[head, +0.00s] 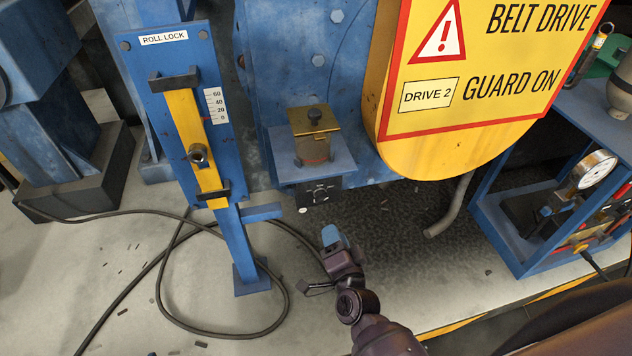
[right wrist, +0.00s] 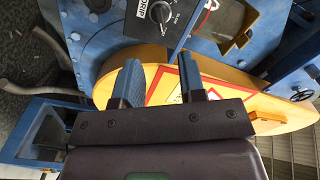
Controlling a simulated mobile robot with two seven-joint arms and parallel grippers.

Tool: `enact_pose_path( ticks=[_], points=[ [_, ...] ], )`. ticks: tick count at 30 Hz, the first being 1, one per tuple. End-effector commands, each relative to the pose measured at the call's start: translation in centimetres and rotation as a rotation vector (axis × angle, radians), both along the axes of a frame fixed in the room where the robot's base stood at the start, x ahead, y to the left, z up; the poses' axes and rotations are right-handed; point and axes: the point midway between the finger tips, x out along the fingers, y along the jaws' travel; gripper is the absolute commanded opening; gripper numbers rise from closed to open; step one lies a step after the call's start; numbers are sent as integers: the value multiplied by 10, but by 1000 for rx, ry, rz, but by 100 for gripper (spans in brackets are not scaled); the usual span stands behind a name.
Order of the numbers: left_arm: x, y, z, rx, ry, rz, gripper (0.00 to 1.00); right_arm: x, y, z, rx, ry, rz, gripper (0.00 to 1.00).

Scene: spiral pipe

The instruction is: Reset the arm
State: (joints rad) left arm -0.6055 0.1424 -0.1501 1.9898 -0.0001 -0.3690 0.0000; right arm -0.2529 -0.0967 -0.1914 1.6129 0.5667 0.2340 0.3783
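My right gripper (head: 333,238) shows in the head view at the lower middle, above the grey floor and in front of the blue machine. Its two blue-tipped fingers stand apart in the right wrist view (right wrist: 160,82). Nothing is between them, so it is open and empty. My right arm comes in from the bottom right. My left gripper is not in view.
A blue roll lock post (head: 136,68) with a yellow slide bar (head: 184,122) stands left. The yellow belt guard (head: 428,160) overhangs at upper right. A blue gauge cart (head: 493,222) stands right. A black cable (head: 163,310) loops on the floor.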

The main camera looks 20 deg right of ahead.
Motion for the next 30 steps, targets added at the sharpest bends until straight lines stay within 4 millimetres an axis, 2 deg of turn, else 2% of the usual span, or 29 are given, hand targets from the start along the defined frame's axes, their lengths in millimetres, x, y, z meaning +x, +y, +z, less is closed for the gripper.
enact_pose_path(
  ticks=[8,12,14,17,22,27,30],
  points=[
    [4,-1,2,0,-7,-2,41,0,5,-4,-62,30,29,37],
    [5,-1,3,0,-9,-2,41,4,13,3,-256,76,117,37],
    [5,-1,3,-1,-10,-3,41,0,9,5,-376,105,158,37],
    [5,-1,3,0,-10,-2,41,-18,-9,0,-594,179,215,37],
    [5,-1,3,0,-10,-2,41,-71,-59,-13,-955,346,289,37],
    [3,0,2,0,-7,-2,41,-121,-97,-21,-1110,453,313,37],
    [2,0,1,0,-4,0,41,-141,-107,-30,-1125,486,325,37]
  ],
)
